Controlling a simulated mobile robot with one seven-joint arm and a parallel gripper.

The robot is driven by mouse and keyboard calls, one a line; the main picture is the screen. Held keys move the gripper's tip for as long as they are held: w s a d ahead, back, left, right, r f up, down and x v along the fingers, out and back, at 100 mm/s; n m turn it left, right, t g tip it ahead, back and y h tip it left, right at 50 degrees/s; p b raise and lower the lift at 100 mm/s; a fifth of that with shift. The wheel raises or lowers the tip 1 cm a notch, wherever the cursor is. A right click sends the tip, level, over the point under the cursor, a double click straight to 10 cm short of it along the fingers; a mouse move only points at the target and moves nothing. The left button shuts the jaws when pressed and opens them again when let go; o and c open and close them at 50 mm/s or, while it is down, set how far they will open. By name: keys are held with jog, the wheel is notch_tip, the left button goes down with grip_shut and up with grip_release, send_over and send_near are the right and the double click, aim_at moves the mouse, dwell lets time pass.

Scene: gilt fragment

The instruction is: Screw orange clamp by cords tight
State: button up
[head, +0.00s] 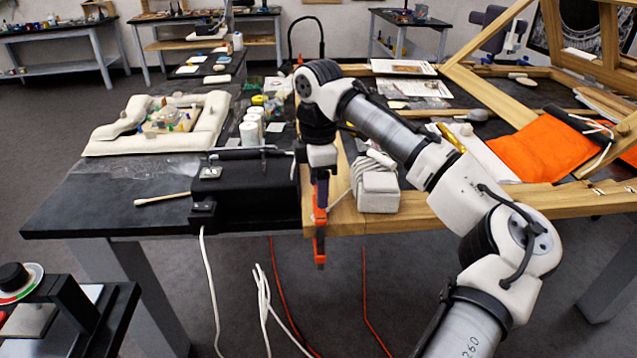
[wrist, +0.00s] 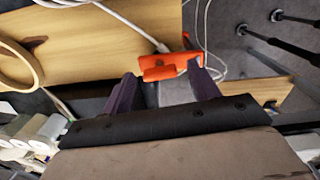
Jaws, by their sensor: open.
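The orange clamp (head: 319,243) stands upright at the front edge of the wooden frame on the table in the head view, its lower end below the edge. In the wrist view the orange clamp (wrist: 168,66) lies just ahead of my fingers, with pale cords (wrist: 140,28) beside it. My gripper (head: 321,180) points down over the clamp's upper part and hides some of it. In the wrist view my gripper (wrist: 163,76) has its two dark fingers apart, with the clamp's near end showing between their tips. I cannot tell whether they touch it.
A black box (head: 245,190) sits left of the clamp, and a white block with coiled cord (head: 378,190) stands to its right. Red cords (head: 283,300) and white cords (head: 265,305) hang below the table edge. A cotton swab (head: 163,198) lies on the black tabletop (head: 90,205).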

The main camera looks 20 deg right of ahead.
jog(key=c, duration=1)
jog(key=shift+m+p, duration=0.3)
